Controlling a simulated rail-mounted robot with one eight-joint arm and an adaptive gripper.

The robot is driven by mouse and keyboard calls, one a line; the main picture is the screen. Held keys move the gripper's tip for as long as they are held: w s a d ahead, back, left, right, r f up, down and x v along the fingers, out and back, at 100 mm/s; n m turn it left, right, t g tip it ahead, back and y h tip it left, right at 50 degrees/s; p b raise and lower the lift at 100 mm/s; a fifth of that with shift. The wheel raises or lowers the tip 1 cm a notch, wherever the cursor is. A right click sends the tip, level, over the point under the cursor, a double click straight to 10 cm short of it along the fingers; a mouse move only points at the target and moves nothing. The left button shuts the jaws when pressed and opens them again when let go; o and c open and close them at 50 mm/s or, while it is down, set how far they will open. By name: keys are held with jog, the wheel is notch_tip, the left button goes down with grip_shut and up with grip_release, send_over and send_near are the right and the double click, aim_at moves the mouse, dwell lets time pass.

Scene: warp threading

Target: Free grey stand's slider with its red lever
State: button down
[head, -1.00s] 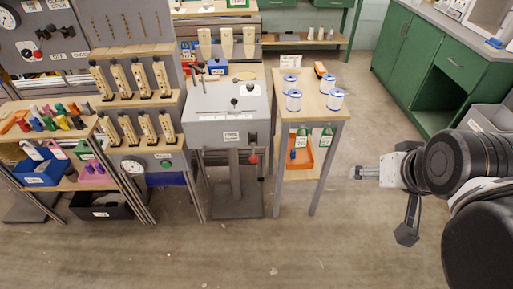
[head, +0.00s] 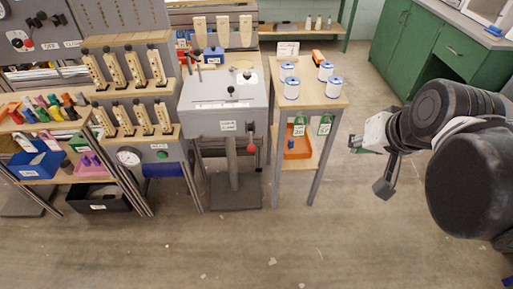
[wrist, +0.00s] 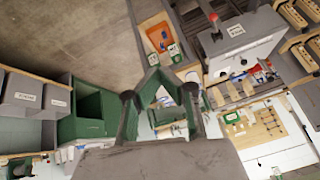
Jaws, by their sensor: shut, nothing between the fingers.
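The grey stand (head: 218,122) has a boxy head on a column, left of the middle in the head view. Its red lever (head: 251,149) ends in a red ball at the lower right of the box. A dark knob (head: 231,90) stands on the box's top face; I cannot tell whether it belongs to the slider. The stand also shows in the wrist view (wrist: 240,45) with the red ball (wrist: 213,16) at the top. My gripper (head: 354,143) is shut and empty, well right of the stand and apart from the lever.
A wooden side table (head: 337,102) with blue-and-white spools stands between my gripper and the stand. An orange tray (head: 298,150) sits on its lower shelf. Racks with wooden pieces (head: 133,90) stand left of the stand. A green cabinet (head: 400,50) is at the back right. The front floor is clear.

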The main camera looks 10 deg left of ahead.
jog(key=w+a+f+m+y+b, duration=0.1)
jog(key=w+a+f+y+b, duration=0.2)
jog(key=w, duration=0.4)
jog(key=w+a+f+m+g+y+b, duration=0.1)
jog(key=w+a+f+m+y+b, duration=0.1)
jog(key=w+a+f, duration=0.35)
jog(key=w+a+f+m+y+b, duration=0.1)
jog(key=w+a+f+y+b, duration=0.1)
jog(key=w+f, duration=0.45)
jog(key=m+g+y+b, duration=0.1)
jog(key=m+y+b, duration=0.2)
jog(key=y+b, duration=0.3)
send_near(251, 138)
jog(key=w+d+f, duration=0.3)
jog(key=f, duration=0.1)
jog(key=shift+a+f, duration=0.25)
jog(key=shift+f, duration=0.5)
jog(key=a+b, duration=0.4)
jog(key=a, duration=0.5)
jog(key=shift+s+a+f+b, duration=0.15)
jog(key=shift+s+a+b, duration=0.1)
jog(key=shift+s+b, duration=0.15)
